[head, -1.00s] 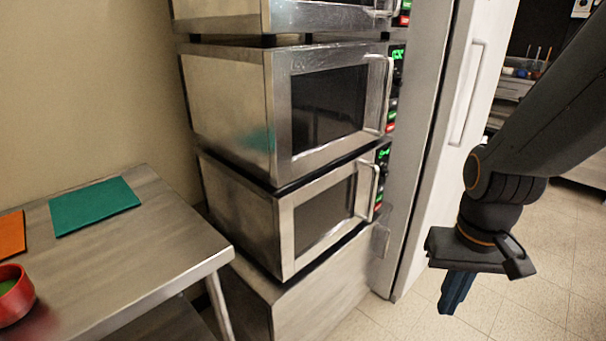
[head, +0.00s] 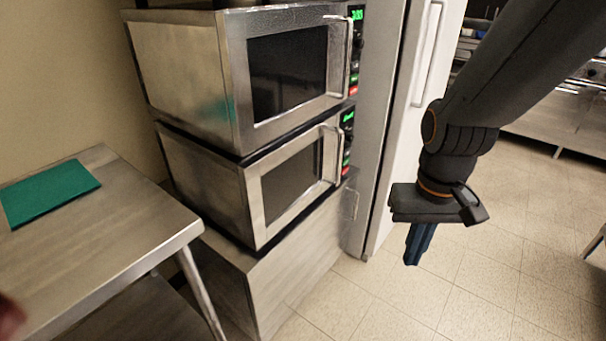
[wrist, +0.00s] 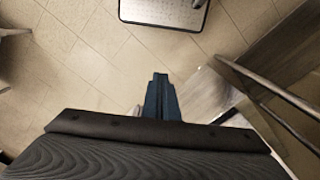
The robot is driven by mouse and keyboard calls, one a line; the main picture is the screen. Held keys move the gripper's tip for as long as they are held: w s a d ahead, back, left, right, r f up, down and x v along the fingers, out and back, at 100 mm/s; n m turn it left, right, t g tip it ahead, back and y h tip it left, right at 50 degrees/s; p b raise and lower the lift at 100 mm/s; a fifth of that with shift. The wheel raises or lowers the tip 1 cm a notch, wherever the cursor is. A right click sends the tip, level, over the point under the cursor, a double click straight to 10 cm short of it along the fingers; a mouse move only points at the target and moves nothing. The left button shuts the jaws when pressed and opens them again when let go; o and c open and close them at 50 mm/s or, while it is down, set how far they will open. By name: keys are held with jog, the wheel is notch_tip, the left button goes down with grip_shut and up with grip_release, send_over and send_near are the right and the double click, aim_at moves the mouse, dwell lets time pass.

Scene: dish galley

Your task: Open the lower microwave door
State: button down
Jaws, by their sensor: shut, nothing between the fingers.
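The lower microwave (head: 215,190) is a steel box with a dark window, standing on a steel cabinet. Its door (head: 292,183) looks shut. The door's vertical bar handle (head: 332,155) is on the door's right side, beside a control strip with green digits (head: 347,120). My gripper (head: 412,262) hangs in front and to the right of the microwave, pointing down, apart from the handle. Its blue fingers are together and empty; they also show in the wrist view (wrist: 160,85) over the tiled floor.
An upper microwave (head: 190,75) is stacked on the lower one. A steel table (head: 120,235) with a green mat (head: 50,190) stands at the left. A tall white door (head: 415,110) is right of the stack. Tiled floor (head: 500,270) is open at the right.

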jog(key=c, duration=2.2)
grip_release()
jog(key=shift+w, duration=0.1)
jog(key=o, duration=0.4)
jog(key=w+f, duration=0.1)
jog(key=w, duration=0.1)
jog(key=w+f+t+b, duration=0.1)
jog(key=w, duration=0.2)
jog(key=w+f+t, duration=0.1)
jog(key=w, duration=0.1)
jog(key=shift+w+d+f+b, duration=0.25)
jog(key=shift+d+f+b, duration=0.1)
jog(key=shift+b, duration=0.05)
jog(key=shift+o, duration=0.2)
jog(key=n+t+y+b, duration=0.4)
jog(key=t+y+b, duration=0.3)
jog(key=t, duration=0.8)
send_near(341, 157)
jog(key=w+a+b, duration=0.1)
jog(key=shift+h, duration=0.4)
jog(key=x, duration=0.7)
jog(key=shift+w+r, duration=0.2)
jog(key=shift+w, duration=0.05)
jog(key=shift+c, duration=0.3)
grip_shut()
